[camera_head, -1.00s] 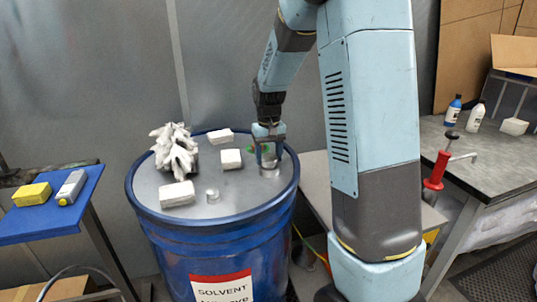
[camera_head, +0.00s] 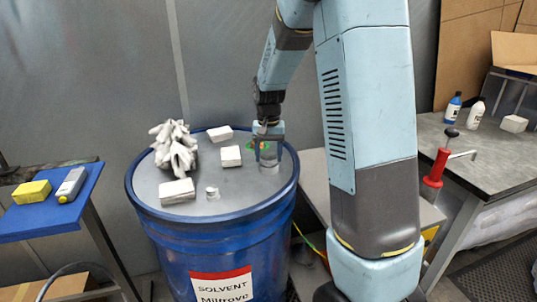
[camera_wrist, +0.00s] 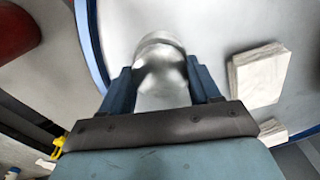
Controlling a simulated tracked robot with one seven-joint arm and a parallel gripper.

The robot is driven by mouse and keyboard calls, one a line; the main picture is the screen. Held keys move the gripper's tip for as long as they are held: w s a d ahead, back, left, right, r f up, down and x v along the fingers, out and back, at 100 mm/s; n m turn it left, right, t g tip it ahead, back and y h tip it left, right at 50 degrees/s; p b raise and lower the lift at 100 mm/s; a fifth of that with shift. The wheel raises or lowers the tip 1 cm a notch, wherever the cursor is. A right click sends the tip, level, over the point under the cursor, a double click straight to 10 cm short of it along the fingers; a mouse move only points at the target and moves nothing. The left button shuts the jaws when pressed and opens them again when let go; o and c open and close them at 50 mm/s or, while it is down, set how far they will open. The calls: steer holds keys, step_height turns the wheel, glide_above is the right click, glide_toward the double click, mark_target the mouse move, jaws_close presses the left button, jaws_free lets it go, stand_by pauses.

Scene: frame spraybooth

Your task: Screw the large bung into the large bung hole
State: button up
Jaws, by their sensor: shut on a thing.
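My gripper (camera_head: 267,153) points down over the right side of the blue drum's grey lid. In the wrist view its two blue fingers (camera_wrist: 163,88) are shut on a silvery metal bung (camera_wrist: 160,60). The bung also shows between the fingers in the head view (camera_head: 268,160), at or just above the lid. I cannot tell whether its thread is engaged. The large bung hole is hidden beneath the bung and gripper. A smaller metal bung or fitting (camera_head: 212,193) stands near the front of the lid. The drum (camera_head: 215,255) carries a red and white solvent label.
White blocks (camera_head: 177,191), (camera_head: 231,156) and (camera_head: 220,133) and a crumpled white glove or rag (camera_head: 174,147) lie on the lid. A blue side table (camera_head: 55,225) stands left. A grey bench (camera_head: 490,160) with bottles and a red pump (camera_head: 437,165) stands right.

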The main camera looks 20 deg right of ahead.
steer(key=shift+m, duration=0.5)
steer(key=m, duration=0.4)
steer(key=shift+m, duration=0.3)
steer(key=m, duration=0.4)
steer(key=shift+m, duration=0.3)
